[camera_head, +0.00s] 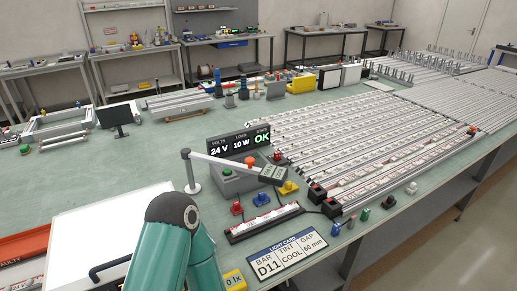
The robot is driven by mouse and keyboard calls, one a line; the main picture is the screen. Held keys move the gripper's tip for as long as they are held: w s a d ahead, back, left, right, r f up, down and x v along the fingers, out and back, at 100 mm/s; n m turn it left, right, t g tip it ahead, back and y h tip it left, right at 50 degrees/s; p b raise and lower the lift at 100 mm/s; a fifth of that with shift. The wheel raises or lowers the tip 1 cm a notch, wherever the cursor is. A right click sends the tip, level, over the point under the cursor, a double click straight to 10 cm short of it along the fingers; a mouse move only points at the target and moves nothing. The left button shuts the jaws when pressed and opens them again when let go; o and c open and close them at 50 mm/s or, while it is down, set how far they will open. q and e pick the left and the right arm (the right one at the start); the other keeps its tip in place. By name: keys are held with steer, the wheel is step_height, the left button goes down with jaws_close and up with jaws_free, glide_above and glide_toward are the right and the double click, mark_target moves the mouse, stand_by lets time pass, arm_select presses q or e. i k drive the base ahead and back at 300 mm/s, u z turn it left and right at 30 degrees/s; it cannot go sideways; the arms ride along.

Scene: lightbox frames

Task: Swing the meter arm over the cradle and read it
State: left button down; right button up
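The meter arm (222,160) is a white bar on a white upright post (191,172), reaching right to a grey head (273,174). The head hangs above a grey box and beyond the cradle in the picture, not over it. The cradle (236,237) is a long dark holder in front, with a light bar (264,219) lying in it. A yellow readout (235,281) at the bottom shows "0 lx". A teal link of my own arm rises at the bottom, left of the readout. Neither gripper can be made out.
A display (238,143) reads 24 V, 10 W, OK. A card (287,255) reads bar D11, cool, gap 60 mm. Red, blue and yellow clips stand near the cradle. A white panel (100,235) lies left; rows of light bars (370,145) fill the right. Green bench is clear at centre-left.

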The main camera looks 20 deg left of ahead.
mark_target(270, 174)
steer(key=z, duration=0.35)
steer(key=k, duration=0.95)
steer(key=u, duration=0.05)
